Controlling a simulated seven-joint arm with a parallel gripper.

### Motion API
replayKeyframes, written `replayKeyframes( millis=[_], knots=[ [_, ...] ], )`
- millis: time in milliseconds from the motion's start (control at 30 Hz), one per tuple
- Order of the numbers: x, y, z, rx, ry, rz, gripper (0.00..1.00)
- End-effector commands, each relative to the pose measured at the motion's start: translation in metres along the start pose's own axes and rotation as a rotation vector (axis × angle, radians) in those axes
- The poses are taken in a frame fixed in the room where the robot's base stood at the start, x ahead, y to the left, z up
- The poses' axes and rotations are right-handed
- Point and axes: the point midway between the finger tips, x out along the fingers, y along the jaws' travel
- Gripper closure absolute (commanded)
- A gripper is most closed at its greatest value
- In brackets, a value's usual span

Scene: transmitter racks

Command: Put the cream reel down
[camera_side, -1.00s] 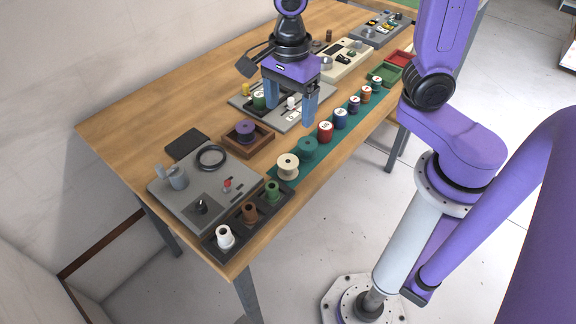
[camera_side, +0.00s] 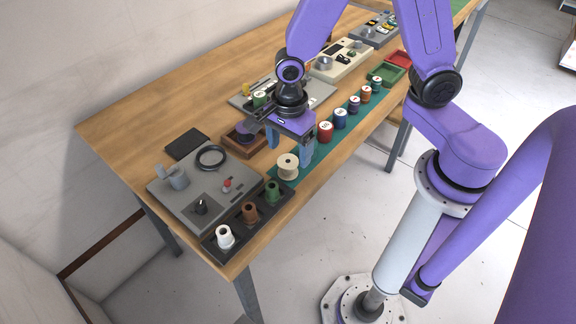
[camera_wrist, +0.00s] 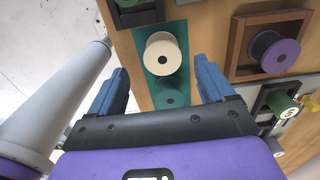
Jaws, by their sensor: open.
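The cream reel (camera_side: 287,166) stands upright on the near end of the green mat (camera_side: 262,203). In the wrist view the cream reel (camera_wrist: 164,54) stands ahead of my fingertips, a little above the gap between them. My gripper (camera_side: 290,150) is open and empty, with its blue fingers pointing down close behind the cream reel. In the wrist view my gripper (camera_wrist: 160,75) has its fingers spread wide apart.
A wooden tray (camera_side: 262,143) with a purple reel (camera_wrist: 274,52) lies beside the mat. A dark rack (camera_side: 212,243) with white, brown and green spools is at the near edge. Red, blue and other reels (camera_side: 326,131) line the mat beyond. A grey panel (camera_side: 185,204) lies left.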

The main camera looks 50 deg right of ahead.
Motion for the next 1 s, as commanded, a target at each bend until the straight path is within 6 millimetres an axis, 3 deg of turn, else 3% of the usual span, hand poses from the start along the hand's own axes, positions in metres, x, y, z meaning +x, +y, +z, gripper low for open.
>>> replayKeyframes(
  millis=[333, 700, 767, 900, 967, 1000],
  knots=[
    [0.038, -0.003, 0.0, 0.0, 0.002, 0.003, 0.18],
    [0.044, -0.003, 0.0, -0.001, 0.0, 0.0, 0.18],
    [0.044, -0.003, 0.0, -0.001, 0.0, 0.0, 0.35],
    [0.043, -0.003, 0.0, -0.001, 0.0, 0.001, 0.79],
    [0.043, -0.003, 0.0, -0.001, 0.0, 0.001, 0.79],
    [0.043, -0.003, 0.0, -0.001, 0.0, 0.001, 0.83]
  ],
)
